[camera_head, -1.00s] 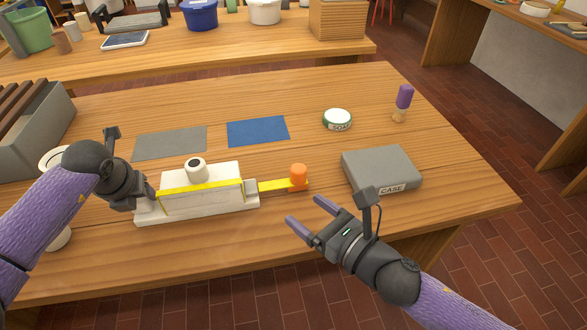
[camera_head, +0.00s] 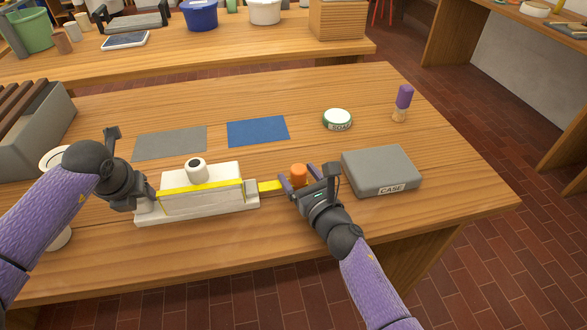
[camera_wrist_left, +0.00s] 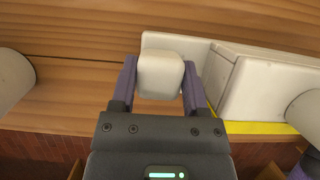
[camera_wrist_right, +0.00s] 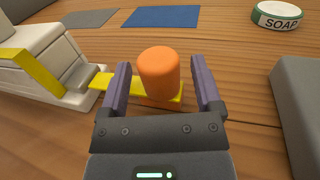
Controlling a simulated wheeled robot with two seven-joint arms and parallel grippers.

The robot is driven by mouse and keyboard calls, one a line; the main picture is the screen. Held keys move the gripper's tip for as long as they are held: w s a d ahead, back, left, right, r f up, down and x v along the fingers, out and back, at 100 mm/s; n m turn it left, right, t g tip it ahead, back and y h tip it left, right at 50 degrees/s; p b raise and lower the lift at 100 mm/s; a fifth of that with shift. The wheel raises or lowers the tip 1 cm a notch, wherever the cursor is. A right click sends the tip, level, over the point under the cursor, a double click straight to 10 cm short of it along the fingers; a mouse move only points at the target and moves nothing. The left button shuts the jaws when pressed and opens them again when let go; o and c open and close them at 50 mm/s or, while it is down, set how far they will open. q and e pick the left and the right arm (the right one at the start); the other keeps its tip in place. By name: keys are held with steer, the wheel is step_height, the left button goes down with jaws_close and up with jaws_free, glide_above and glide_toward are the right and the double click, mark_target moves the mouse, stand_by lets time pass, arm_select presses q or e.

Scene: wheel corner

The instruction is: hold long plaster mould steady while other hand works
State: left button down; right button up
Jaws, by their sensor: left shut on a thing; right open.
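The long white plaster mould (camera_head: 205,190) lies on the wooden table with a yellow strap (camera_head: 266,186) around it and a dark-holed spout on top. My left gripper (camera_head: 146,192) is shut on the pale block at the mould's left end, seen between its fingers in the left wrist view (camera_wrist_left: 160,75). An orange knob (camera_head: 299,173) stands on the strap's right end. My right gripper (camera_head: 296,180) is open, with its fingers on either side of the orange knob, which also shows in the right wrist view (camera_wrist_right: 158,72). A visible gap remains beside the right finger there.
A grey case (camera_head: 381,170) lies close to the right of my right gripper. A soap tin (camera_head: 337,119), a purple-topped brush (camera_head: 403,103), a blue mat (camera_head: 258,131) and a grey mat (camera_head: 171,143) lie farther back. The table's front right is clear.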

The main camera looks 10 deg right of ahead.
arm_select(q)
steer(key=shift+s+f, duration=0.1)
steer(key=shift+f, duration=0.1)
arm_select(e)
steer(key=shift+x, duration=1.25)
